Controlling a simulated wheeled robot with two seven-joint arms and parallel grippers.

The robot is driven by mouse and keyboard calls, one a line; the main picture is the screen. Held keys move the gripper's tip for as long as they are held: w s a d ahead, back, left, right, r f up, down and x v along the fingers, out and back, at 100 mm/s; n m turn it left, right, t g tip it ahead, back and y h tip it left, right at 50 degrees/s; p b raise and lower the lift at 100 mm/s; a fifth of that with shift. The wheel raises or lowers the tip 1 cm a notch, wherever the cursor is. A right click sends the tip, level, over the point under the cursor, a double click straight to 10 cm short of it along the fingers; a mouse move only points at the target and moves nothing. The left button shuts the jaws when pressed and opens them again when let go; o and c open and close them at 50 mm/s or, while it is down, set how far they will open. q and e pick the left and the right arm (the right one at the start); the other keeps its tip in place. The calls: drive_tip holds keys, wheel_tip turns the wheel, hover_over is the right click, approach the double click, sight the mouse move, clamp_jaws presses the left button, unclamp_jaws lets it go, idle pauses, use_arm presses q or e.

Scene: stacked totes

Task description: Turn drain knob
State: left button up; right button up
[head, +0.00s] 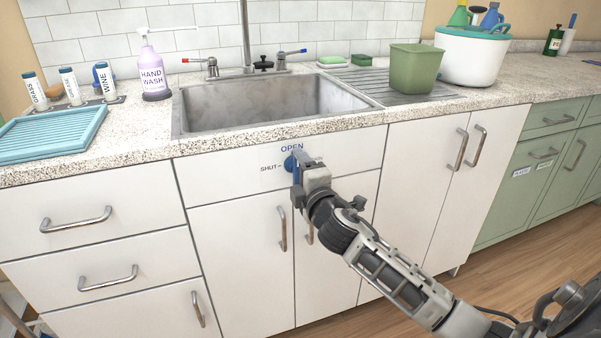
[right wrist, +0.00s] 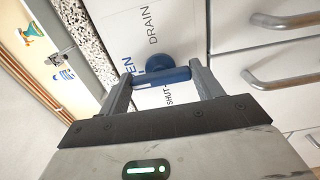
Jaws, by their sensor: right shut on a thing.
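The blue drain knob (head: 289,162) is on the white panel under the sink, below the word OPEN and right of the word SHUT. My right gripper (head: 297,172) is at the knob and partly covers it. In the right wrist view, the knob's blue bar handle (right wrist: 163,78) lies between the two fingertips, one at each end, and the gripper is shut on it. A pale mark on the bar is at the end near the OPEN label (right wrist: 134,63). The word DRAIN (right wrist: 152,25) is on the other side from SHUT. My left gripper is not in view.
The sink (head: 270,105) is above the panel in the speckled counter (head: 80,148). Cabinet doors with metal handles (head: 283,228) are just below the knob. A hand wash bottle (head: 152,75), a blue tray (head: 50,135) and a green pot (head: 416,68) stand on the counter.

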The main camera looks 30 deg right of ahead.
idle(0.3)
drive_tip(key=o, duration=1)
drive_tip(key=shift+s, duration=0.15)
drive_tip(key=shift+v, duration=7.85)
